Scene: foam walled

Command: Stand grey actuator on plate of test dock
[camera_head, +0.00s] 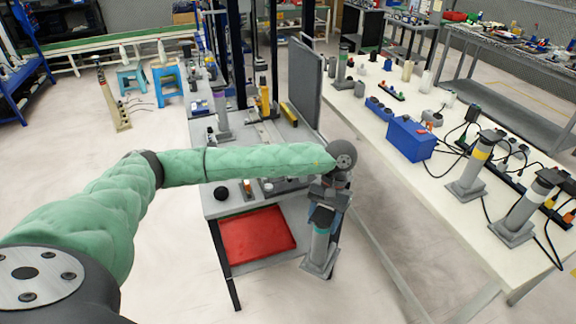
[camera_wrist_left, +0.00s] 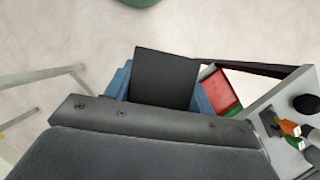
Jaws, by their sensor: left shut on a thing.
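My left gripper (camera_head: 329,197) is shut on the grey actuator (camera_head: 320,245), an upright grey cylinder with a teal band and a square foot. It hangs in the air by the front right corner of the small grey table (camera_head: 217,206). In the left wrist view, the blue fingers stand either side of a dark square block (camera_wrist_left: 165,78), seemingly the actuator's top; its lower part is hidden there. I cannot clearly make out the test dock; low dark gear (camera_head: 288,184) lies on the table, partly behind my green arm. My right gripper is not in view.
A red tray (camera_head: 258,235) sits on the table's lower shelf. A black ball (camera_head: 221,193) lies on top. The long white table (camera_head: 400,160) at the right holds a blue box (camera_head: 411,138), cables and similar cylinders (camera_head: 470,175). Bare floor lies between the tables.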

